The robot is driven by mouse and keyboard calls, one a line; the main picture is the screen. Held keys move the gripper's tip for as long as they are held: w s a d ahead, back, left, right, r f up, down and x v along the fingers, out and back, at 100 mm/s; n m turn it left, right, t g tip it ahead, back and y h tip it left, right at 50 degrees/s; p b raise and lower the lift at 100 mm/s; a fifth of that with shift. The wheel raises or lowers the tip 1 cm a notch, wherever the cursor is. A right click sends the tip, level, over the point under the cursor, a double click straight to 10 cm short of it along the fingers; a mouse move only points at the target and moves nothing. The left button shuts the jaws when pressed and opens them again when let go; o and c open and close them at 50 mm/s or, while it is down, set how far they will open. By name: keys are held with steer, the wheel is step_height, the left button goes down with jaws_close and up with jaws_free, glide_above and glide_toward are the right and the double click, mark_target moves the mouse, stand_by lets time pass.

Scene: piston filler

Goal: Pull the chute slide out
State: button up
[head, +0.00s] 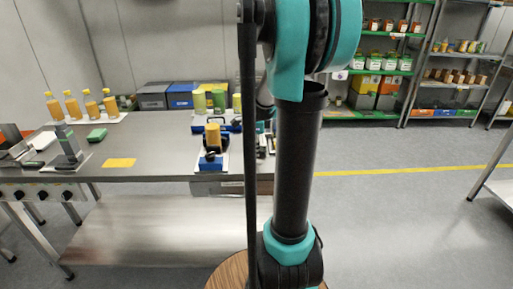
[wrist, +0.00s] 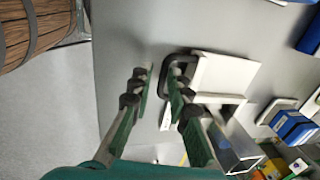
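In the wrist view, a white flat plate with a dark loop handle, apparently the chute slide (wrist: 225,75), lies on the grey table top. Its handle (wrist: 172,66) is at its left end. My gripper (wrist: 160,80) is open, its two fingers apart. The right fingertip overlaps the handle; I cannot tell whether it is inside the loop or above it. The left finger is over bare table, left of the handle. Nothing is visibly held. In the head view my own arm hides the gripper and the slide.
A metal box-like part (wrist: 235,148) stands beside the plate. Blue boxes (wrist: 292,127) lie further right. In the head view the table (head: 150,140) carries bottles (head: 72,105), a yellow card (head: 119,163) and blue fixtures (head: 211,160). Open floor (head: 400,220) lies to the right.

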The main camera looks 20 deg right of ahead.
steer(key=shift+o, duration=1.3)
step_height(320, 180, up, 12)
steer(key=s, duration=0.1)
steer(key=shift+s+a+f, duration=0.15)
steer(key=shift+s+a, duration=0.15)
steer(key=shift+s, duration=0.1)
steer(key=s+a+f+n+t, duration=0.1)
steer(key=s+a+f+n, duration=0.4)
steer(key=s+f+n, duration=0.3)
steer(key=s+a+f+n+t, duration=0.1)
steer(key=s+a+f+n, duration=0.4)
steer(key=s+f+n, duration=0.4)
step_height(320, 180, down, 3)
steer(key=n, duration=0.5)
steer(key=shift+s+y, duration=0.25)
steer(key=shift+y, duration=0.05)
